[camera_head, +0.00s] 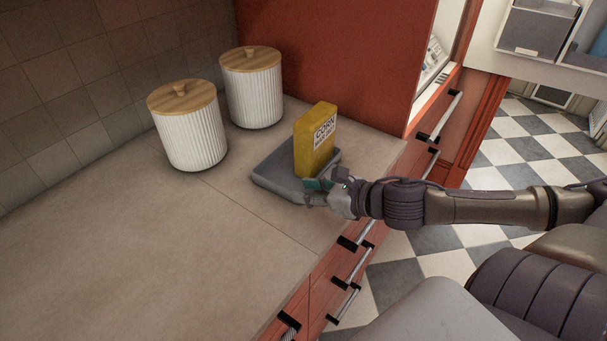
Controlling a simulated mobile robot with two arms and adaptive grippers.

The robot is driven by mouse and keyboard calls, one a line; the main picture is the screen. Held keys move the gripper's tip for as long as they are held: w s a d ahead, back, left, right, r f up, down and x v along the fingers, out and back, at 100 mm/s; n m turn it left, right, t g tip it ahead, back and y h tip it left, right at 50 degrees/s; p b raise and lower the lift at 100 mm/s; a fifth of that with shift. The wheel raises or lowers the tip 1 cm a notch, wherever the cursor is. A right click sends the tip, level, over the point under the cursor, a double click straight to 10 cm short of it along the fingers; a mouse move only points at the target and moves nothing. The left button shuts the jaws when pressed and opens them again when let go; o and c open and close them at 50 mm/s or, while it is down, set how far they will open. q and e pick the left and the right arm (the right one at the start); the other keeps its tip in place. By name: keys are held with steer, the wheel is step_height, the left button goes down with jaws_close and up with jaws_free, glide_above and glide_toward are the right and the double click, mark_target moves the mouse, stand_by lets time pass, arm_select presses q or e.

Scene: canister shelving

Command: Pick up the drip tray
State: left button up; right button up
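The drip tray (272,177) is a shallow grey tray lying on the counter near its front edge. A yellow box labelled "CORN" (312,155) stands upright in it. My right gripper (312,190) is at the tray's near right rim, in front of the box. Its fingers overlap the rim, and I cannot tell whether they are closed on it. A small teal patch shows at the fingers. The tray's near right corner is partly hidden by the gripper. My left gripper is not in view.
Two white ribbed canisters with wooden lids, one nearer (190,135) and one farther (252,95), stand behind the tray. A red panel (330,50) rises at the back. The counter (130,260) is clear at left. Drawers with bar handles (345,300) lie below its front edge.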

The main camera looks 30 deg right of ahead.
mark_target(283, 188)
steer(key=shift+w+a+f, duration=0.15)
steer(key=shift+w+f, duration=0.05)
steer(key=shift+w, duration=0.5)
steer(key=shift+x, duration=1)
steer(key=x, duration=0.4)
steer(key=shift+w+f+p, duration=0.1)
steer(key=shift+f+p, duration=0.15)
steer(key=shift+p, duration=0.15)
steer(key=shift+w+a+f, duration=0.15)
steer(key=shift+w+f, duration=0.15)
steer(key=shift+w, duration=0.05)
jaws_close()
steer(key=shift+r, duration=0.15)
